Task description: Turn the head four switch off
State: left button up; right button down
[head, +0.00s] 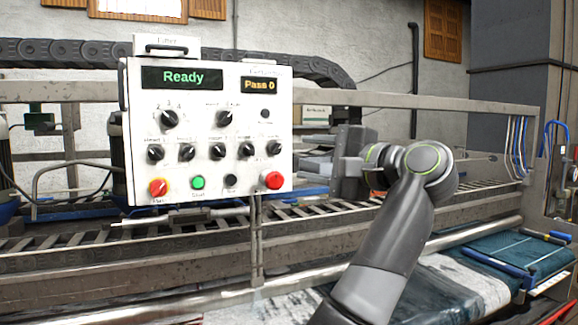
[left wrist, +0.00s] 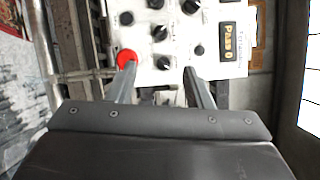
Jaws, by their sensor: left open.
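The white control panel (head: 205,95) faces me in the head view, with "Ready" and "Pass 0" displays. A row of several small black rotary switches crosses its middle. Their labels are too blurred to read, so I cannot tell for sure which is head four. The rightmost switch (head: 274,147) also shows in the left wrist view (left wrist: 163,63), ahead of and between the fingertips. My left gripper (left wrist: 160,75) is open and empty, its fingers pointing at the panel. In the head view it (head: 318,162) is just right of the panel. My right gripper is out of view.
A red button (head: 273,180) sits below the rightmost switch, close to one fingertip in the left wrist view (left wrist: 126,57). A green button (head: 198,183) and a red-orange knob (head: 158,187) are lower left. A metal rail (head: 400,101) runs behind my arm.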

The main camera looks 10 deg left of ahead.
pick_arm(q)
jog(key=shift+v, duration=1.2)
jog(key=shift+a, duration=0.1)
